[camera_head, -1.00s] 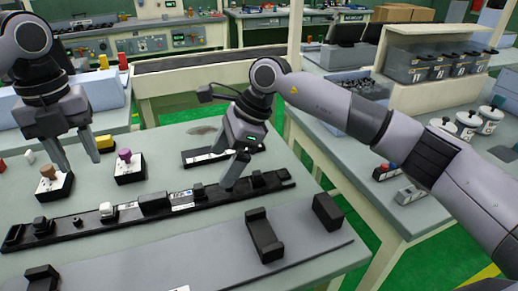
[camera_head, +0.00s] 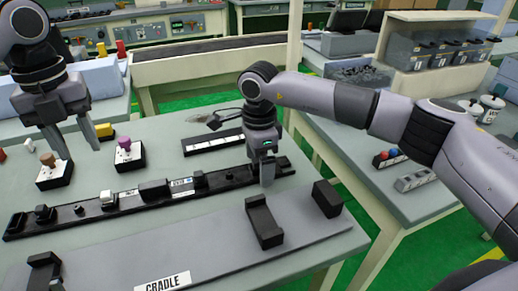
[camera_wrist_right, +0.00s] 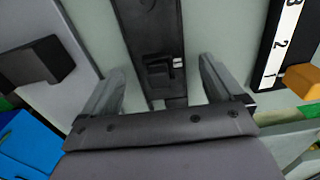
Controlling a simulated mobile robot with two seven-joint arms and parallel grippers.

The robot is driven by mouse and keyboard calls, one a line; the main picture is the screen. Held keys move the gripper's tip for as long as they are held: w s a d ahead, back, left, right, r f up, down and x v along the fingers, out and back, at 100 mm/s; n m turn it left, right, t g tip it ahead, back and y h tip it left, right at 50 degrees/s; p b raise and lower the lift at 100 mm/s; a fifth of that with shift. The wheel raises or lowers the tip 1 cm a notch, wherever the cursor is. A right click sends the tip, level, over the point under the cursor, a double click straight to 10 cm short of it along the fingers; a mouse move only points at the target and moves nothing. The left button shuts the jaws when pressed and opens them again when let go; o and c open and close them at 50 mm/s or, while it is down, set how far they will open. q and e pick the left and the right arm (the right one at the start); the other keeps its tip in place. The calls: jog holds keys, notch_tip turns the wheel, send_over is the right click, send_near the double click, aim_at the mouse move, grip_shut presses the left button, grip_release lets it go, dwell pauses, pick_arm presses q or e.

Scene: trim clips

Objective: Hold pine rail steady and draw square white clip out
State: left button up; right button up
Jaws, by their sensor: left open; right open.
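A long dark rail (camera_head: 128,205) lies across the table; it looks black, not wood-coloured, and its small label is unreadable. A small square white clip (camera_head: 107,198) sits on its left half, among several black clips. My right gripper (camera_head: 268,184) is open and points down at the rail's right end. In the right wrist view, its fingers stand either side of the rail (camera_wrist_right: 148,30), with a black clip (camera_wrist_right: 160,72) between them; contact cannot be told. My left gripper (camera_head: 82,150) is open and empty above the table, behind the rail and away from the white clip.
Knobbed blocks, brown (camera_head: 52,172) and purple (camera_head: 127,156), stand behind the rail near my left gripper. A numbered strip (camera_head: 214,143) lies behind the rail. In front is a grey board with black brackets (camera_head: 264,222) and a CRADLE label (camera_head: 162,282).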

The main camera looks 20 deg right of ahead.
jog(key=shift+f, duration=0.25)
